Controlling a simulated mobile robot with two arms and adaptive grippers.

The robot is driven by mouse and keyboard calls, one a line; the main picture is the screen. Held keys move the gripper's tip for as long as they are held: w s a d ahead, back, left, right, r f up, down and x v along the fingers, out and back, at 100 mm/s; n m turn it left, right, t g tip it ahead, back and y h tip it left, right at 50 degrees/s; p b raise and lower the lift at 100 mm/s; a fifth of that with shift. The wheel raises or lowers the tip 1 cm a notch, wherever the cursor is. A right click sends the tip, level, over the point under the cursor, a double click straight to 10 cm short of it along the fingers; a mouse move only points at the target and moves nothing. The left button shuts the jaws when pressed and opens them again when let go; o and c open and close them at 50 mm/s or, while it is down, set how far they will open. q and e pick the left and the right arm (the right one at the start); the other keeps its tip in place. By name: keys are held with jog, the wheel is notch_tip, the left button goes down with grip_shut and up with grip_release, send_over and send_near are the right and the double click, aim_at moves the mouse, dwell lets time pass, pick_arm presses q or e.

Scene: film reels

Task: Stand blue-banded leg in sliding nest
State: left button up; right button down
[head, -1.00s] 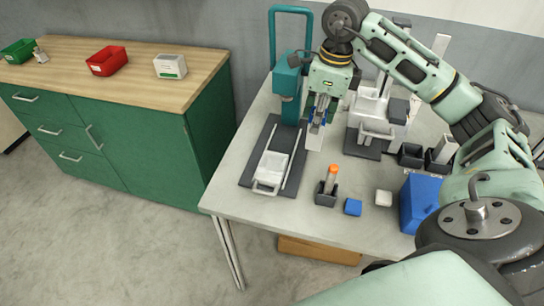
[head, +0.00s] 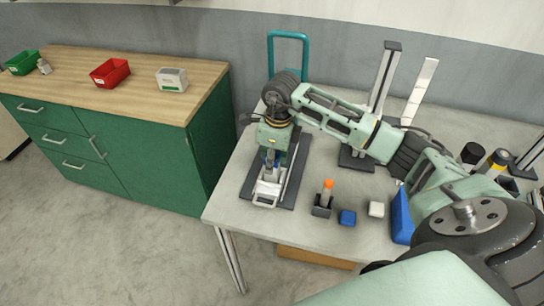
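The sliding nest is a white carriage (head: 266,194) on a dark base plate with rails (head: 292,188) at the left of the grey table. My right gripper (head: 269,167) points down directly over this carriage. A slim pale upright piece with blue on it, which looks like the blue-banded leg (head: 269,173), shows between its fingers. The fingers seem closed on it, though they are small in view. Whether the leg's lower end touches the nest is hidden. My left gripper is not in view.
An orange-topped piece (head: 327,190) stands in a dark holder (head: 321,208) right of the nest. A blue block (head: 347,217) and a white block (head: 376,209) lie beside it. A larger blue box (head: 402,218) stands farther right. A teal frame (head: 288,34) rises behind.

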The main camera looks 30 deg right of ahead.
jog(key=shift+f, duration=0.1)
jog(key=c, duration=1.3)
grip_release()
jog(key=shift+r, duration=0.3)
jog(key=r+b, duration=0.1)
jog(key=r, duration=0.2)
jog(key=r+b, duration=0.1)
jog(key=r, duration=0.3)
jog(key=s+r+b, duration=0.1)
jog(key=r, duration=0.2)
jog(key=shift+d+r+b, duration=0.25)
jog(key=shift+b, duration=0.1)
jog(key=shift+r, duration=0.6)
